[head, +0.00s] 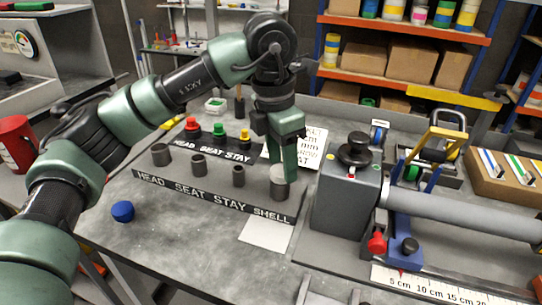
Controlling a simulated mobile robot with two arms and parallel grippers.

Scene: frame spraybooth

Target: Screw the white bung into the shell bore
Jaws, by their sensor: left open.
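A pale, white-looking bung (278,173) is at the top of the dark grey tube (280,190) at the SHELL end of the front labelled rack (215,200). How deep it sits in the bore cannot be told. My left gripper (280,162) points down over this tube with its green fingers open. One finger reaches down beside the bung's right side; whether it touches cannot be told. The other finger is partly hidden. My right gripper is out of view.
Shorter grey tubes (198,165) stand along the rack. Red, green and yellow plugs (219,131) stand behind. A blue knob-like piece (122,211) lies front left. A clamp fixture (347,195) holding a long grey tube (460,214) stands close on the right.

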